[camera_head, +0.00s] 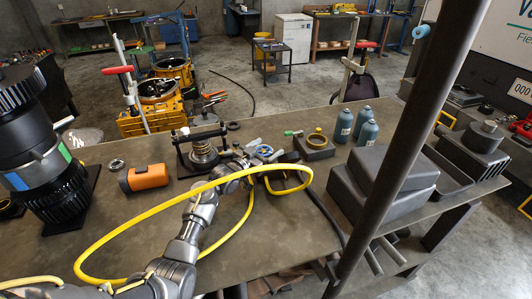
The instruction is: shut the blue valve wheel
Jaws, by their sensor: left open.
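The blue valve wheel (264,150) is small in the head view, near the middle of the workbench. My left arm reaches in from the lower left. Its gripper (250,158) is open just left of and near the wheel. The picture is too small to tell whether the fingers touch the wheel. What the wheel is mounted on is partly hidden by my gripper and the yellow hose. My right gripper is not in view.
A yellow hose (120,238) loops over my left arm and the bench. Grey-blue bottles (366,130), grey cases (385,185) and a dark upright post (410,130) are at right.

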